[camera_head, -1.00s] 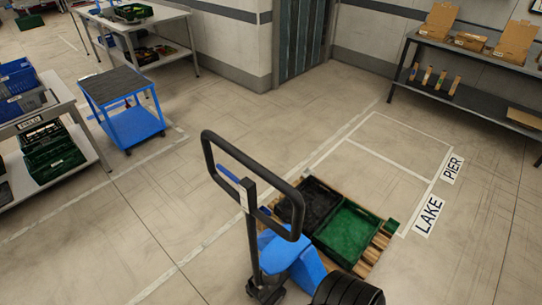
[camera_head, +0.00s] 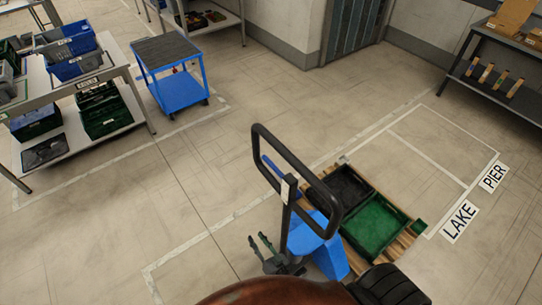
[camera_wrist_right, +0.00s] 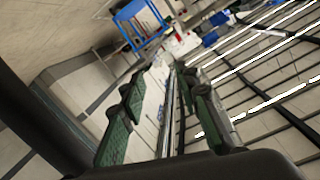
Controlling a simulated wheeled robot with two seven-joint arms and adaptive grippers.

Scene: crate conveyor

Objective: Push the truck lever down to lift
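The pallet truck's black loop handle (camera_head: 298,170) stands upright and tilted in the head view. A thin blue lever (camera_head: 270,167) crosses the handle, its end showing inside the loop. The truck's blue body (camera_head: 318,240) is below, partly covered by the handle. My right gripper (camera_head: 259,239) is low and left of the handle's shaft, apart from the lever. Its two green-padded fingers are spread with nothing between them, as the right wrist view (camera_wrist_right: 160,110) also shows. The truck is not clear in the wrist view. My left gripper is out of the picture.
A wooden pallet (camera_head: 405,240) with a black crate (camera_head: 347,187) and a green crate (camera_head: 376,228) lies right of the truck. A blue cart (camera_head: 180,92) and a table (camera_head: 62,88) with bins stand at the left. Open floor lies left of the truck.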

